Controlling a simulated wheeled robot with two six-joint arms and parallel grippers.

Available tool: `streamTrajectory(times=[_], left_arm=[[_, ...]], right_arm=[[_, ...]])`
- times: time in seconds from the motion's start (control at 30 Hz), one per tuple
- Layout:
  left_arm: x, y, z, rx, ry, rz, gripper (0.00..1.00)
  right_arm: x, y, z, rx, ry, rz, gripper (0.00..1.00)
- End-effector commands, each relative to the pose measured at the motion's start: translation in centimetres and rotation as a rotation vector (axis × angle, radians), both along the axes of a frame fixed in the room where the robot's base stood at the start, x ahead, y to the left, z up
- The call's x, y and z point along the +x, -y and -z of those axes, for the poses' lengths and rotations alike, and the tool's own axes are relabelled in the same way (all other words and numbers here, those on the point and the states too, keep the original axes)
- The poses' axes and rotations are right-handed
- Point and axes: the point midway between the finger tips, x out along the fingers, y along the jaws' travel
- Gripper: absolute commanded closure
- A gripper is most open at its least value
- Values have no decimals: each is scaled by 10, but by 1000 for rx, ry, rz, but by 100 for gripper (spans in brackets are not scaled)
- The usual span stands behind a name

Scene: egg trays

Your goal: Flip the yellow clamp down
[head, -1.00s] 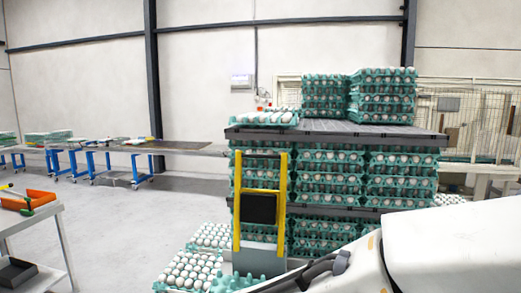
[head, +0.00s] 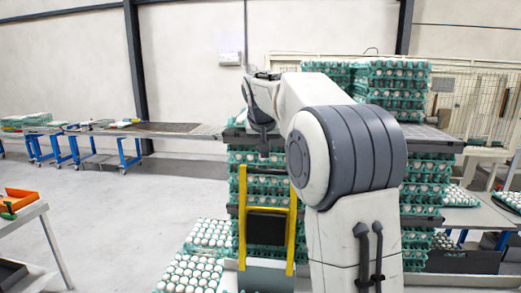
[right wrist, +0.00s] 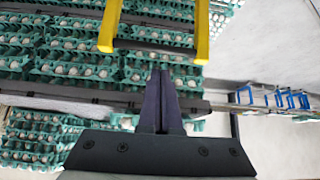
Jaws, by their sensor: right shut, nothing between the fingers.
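The yellow clamp (head: 242,210) stands upright in front of the stacked egg trays in the head view, as a yellow frame with a black panel between its posts. In the right wrist view, its yellow posts (right wrist: 203,32) and a dark crossbar show at the top, just beyond my fingertips. My right gripper (head: 264,154) points down at the top of the clamp, with its fingers shut and empty. The wrist view shows the fingers (right wrist: 160,78) together, apart from the crossbar in the picture. Whether they touch the clamp in depth I cannot tell. My left gripper is not in view.
Tall stacks of green egg trays (head: 395,80) rise behind the clamp, partly hidden by my right arm. More egg trays (head: 190,272) lie low at its left. A cart with an orange bin (head: 20,196) stands at far left. Open floor (head: 120,220) lies between.

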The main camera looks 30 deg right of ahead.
Motion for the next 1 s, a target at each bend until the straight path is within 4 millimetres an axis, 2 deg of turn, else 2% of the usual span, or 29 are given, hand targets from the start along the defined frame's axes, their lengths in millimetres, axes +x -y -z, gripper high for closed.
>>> streamTrajectory(times=[0.03, 0.13, 0.57, 0.77, 1.0], left_arm=[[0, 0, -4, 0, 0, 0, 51], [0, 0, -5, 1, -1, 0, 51], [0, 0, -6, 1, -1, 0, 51], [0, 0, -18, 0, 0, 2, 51], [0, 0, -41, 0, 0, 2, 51]], right_arm=[[1, 15, -9, -5, 14, 30, 100], [1, 28, -16, -12, 29, 60, 100], [3, 31, -15, -14, 31, 64, 100], [16, 41, 4, -12, 26, 64, 100], [43, 61, 44, -11, 24, 64, 100]])
